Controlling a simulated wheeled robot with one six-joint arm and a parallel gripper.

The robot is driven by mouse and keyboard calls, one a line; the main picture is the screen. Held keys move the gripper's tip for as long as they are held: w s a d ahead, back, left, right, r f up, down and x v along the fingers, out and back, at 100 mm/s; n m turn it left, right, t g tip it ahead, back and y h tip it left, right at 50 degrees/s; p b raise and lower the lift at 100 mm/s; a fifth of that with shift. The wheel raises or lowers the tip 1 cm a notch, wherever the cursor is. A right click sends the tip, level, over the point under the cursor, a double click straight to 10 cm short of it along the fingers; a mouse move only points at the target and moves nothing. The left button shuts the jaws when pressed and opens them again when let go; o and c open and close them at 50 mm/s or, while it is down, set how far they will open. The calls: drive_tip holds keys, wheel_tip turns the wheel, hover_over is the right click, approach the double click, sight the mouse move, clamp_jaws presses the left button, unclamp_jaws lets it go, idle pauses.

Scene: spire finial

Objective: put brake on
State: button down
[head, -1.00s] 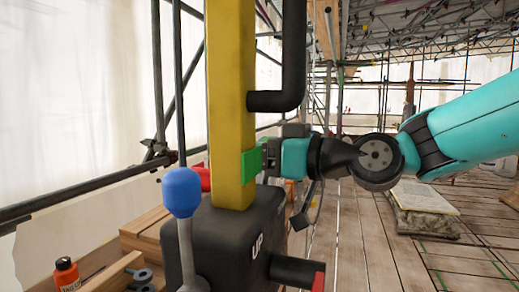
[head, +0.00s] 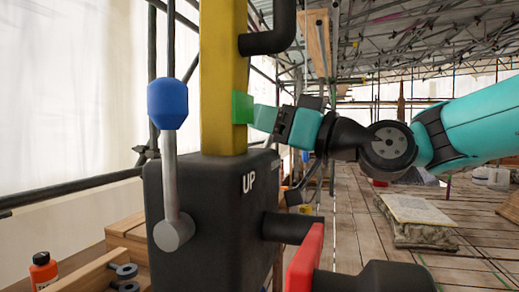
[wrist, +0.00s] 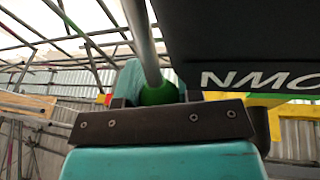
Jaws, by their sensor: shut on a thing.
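A black control box (head: 215,200) marked UP stands at the foot of a yellow mast (head: 225,80). On its near left side is an upright grey lever (head: 170,180) with a blue knob (head: 167,104). My gripper (head: 252,113) reaches in from the right beside the mast. In the wrist view my gripper (wrist: 158,100) is shut on a green knob (wrist: 157,94) at the end of a grey rod (wrist: 143,45). Dark jaw parts hide some of the knob. Which part is the brake is not marked.
A black bent pipe (head: 280,35) runs beside the mast. A red-faced black part (head: 306,255) juts out low on the right. Plank floor (head: 350,220) is open behind, with a stone slab (head: 418,212).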

drive_tip(key=shift+s+d+f+t+y+b, duration=0.15)
drive_tip(key=shift+d+f+t+y+b, duration=0.25)
drive_tip(key=shift+b, duration=0.7)
drive_tip(key=shift+d+r+b, duration=0.15)
drive_tip(key=shift+r+b, duration=0.05)
drive_tip(key=shift+b, duration=0.2)
drive_tip(key=c, duration=0.8)
unclamp_jaws()
drive_tip(key=b+v, duration=0.5)
drive_tip(key=b, duration=0.1)
drive_tip(key=b+v, duration=0.6)
drive_tip(key=b, duration=0.1)
drive_tip(key=b+v, duration=0.6)
drive_tip(key=b, duration=0.1)
drive_tip(key=shift+d+f, duration=0.1)
drive_tip(key=shift+f, duration=0.25)
